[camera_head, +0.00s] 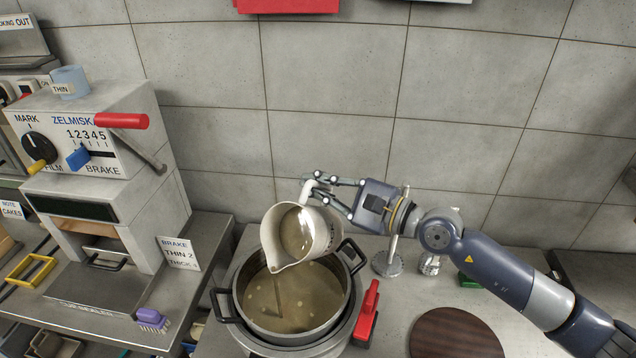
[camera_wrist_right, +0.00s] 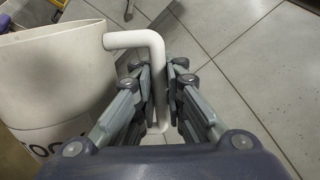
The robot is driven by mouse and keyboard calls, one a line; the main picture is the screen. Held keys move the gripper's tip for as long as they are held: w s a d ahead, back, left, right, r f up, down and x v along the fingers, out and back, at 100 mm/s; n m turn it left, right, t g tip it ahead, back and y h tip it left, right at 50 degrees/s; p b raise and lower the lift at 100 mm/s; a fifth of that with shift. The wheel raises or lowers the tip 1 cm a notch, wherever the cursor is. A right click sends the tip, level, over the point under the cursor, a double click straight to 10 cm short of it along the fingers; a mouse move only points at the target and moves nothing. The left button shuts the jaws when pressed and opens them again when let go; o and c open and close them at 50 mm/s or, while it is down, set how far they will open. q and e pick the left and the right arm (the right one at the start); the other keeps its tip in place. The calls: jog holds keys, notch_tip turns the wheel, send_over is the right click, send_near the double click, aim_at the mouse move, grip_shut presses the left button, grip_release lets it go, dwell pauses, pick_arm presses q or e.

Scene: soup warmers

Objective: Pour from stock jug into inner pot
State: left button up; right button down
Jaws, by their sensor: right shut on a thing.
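The white stock jug (camera_head: 327,234) is tilted over the inner pot, spout down and to the left, with brownish liquid inside. A thin brownish streak runs from its spout to the liquid in the pot. The inner pot (camera_head: 290,338) has two dark handles and holds brownish stock with pale spots. My right gripper (camera_head: 322,188) is shut on the jug's handle from the right. The right wrist view shows its fingers (camera_wrist_right: 162,85) on both sides of the white handle (camera_wrist_right: 152,45), beside the jug wall (camera_wrist_right: 50,75). My left gripper is not in view.
A red-handled object (camera_head: 368,310) stands right of the pot. A round brown board (camera_head: 455,335) lies front right. A machine with a red lever (camera_head: 121,121) and a purple brush (camera_head: 152,320) are left.

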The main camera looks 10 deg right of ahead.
jog(key=shift+s+a+r, duration=0.1)
jog(key=shift+s+r, duration=0.05)
jog(key=shift+r, duration=0.1)
jog(key=shift+s+a+n, duration=0.1)
jog(key=shift+n, duration=0.2)
jog(key=shift+s+a, duration=0.1)
jog(key=shift+p, duration=0.3)
jog(key=shift+s+a+r+n, duration=0.1)
jog(key=shift+s+a+n, duration=0.05)
jog(key=shift+n, duration=0.35)
jog(key=shift+s, duration=0.1)
jog(key=shift+s+a+n+p, duration=0.15)
jog(key=shift+a+n+p, duration=0.05)
jog(key=shift+n+p, duration=0.15)
